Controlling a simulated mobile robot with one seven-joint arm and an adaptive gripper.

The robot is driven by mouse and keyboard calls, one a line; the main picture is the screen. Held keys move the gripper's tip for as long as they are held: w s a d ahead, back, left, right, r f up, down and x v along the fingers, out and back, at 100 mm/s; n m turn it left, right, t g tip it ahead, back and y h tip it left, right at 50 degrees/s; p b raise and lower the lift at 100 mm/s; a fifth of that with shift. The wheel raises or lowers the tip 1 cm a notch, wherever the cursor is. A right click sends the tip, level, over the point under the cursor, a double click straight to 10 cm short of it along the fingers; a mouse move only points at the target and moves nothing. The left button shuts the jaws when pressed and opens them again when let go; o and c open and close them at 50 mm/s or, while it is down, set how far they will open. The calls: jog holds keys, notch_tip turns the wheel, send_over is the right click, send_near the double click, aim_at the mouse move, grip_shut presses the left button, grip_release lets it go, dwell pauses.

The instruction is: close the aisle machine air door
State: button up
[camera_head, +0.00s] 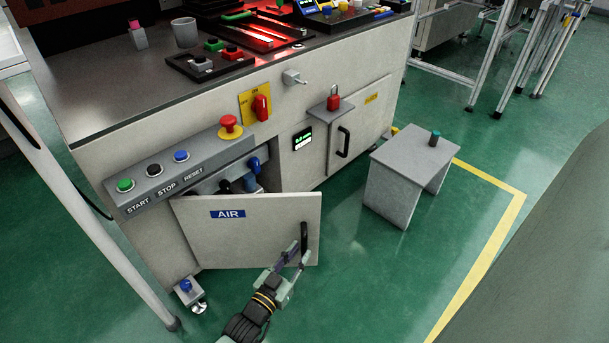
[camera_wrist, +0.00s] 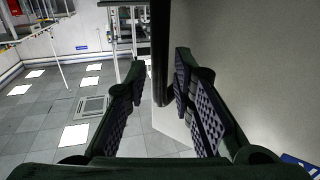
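The AIR door (camera_head: 250,238) is a pale panel with a blue AIR label (camera_head: 228,214). It stands open, swung out from the machine front, with dark and blue valve parts partly visible behind its top edge. Its black vertical handle (camera_head: 304,236) is near the right edge. My gripper (camera_head: 298,254) is at the lower part of this handle. In the wrist view the fingers of my gripper (camera_wrist: 158,66) are apart, with the handle (camera_wrist: 161,40) between them, closer to the right finger. The door face (camera_wrist: 240,60) fills the right side there. I cannot tell whether a finger touches the handle.
The machine (camera_head: 230,85) has a button panel (camera_head: 165,170) above the opening and a second closed door (camera_head: 362,125) to the right. A grey stool (camera_head: 408,165) stands right of the AIR door. A small pedal-like block (camera_head: 188,289) is below left. Green floor in front is clear.

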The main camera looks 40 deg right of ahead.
aim_at(303, 249)
jog(key=shift+x, duration=1.7)
grip_shut()
